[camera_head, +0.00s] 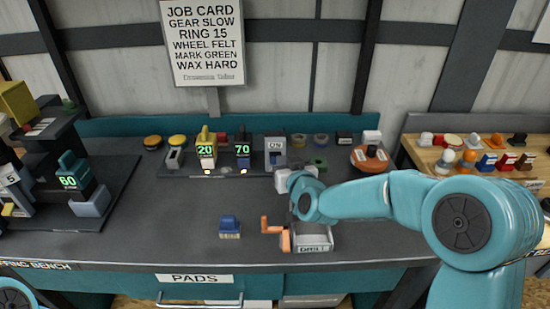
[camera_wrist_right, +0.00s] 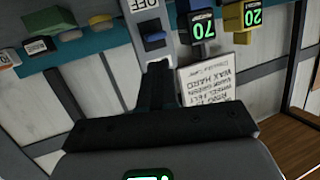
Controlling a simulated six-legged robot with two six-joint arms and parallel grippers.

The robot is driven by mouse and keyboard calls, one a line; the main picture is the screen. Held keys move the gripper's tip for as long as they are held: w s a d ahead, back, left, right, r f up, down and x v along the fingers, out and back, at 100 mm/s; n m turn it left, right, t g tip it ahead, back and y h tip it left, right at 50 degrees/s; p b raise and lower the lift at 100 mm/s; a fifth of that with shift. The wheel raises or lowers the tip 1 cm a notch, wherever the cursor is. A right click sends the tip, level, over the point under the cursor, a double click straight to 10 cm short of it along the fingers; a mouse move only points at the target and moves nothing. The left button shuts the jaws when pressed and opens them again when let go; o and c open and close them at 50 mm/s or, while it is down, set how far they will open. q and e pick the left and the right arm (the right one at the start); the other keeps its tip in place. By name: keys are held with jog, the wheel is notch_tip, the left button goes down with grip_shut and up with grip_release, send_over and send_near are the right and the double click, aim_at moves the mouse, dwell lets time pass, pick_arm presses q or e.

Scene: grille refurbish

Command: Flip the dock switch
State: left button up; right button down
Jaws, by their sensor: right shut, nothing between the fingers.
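The dock switch (camera_head: 275,150) is a grey upright box at the back of the bench, with an ON label at its top in the head view. The wrist view is upside down and shows the switch (camera_wrist_right: 146,15) with its OFF label and a blue rocker (camera_wrist_right: 154,40). My right gripper (camera_wrist_right: 157,68) is shut and empty. Its dark fingertips are close to the rocker; I cannot tell whether they touch. In the head view my right wrist hides the fingertips. My left gripper is not in view.
Displays reading 20 (camera_head: 206,150) and 70 (camera_head: 243,149) stand left of the switch. A blue block (camera_head: 230,227) and an orange-handled crank device (camera_head: 312,240) are at the bench front. The bench's middle left is clear. A wooden tray (camera_head: 425,157) with small parts is at right.

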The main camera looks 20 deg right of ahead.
jog(key=shift+b+v, duration=0.4)
jog(key=shift+v, duration=2.4)
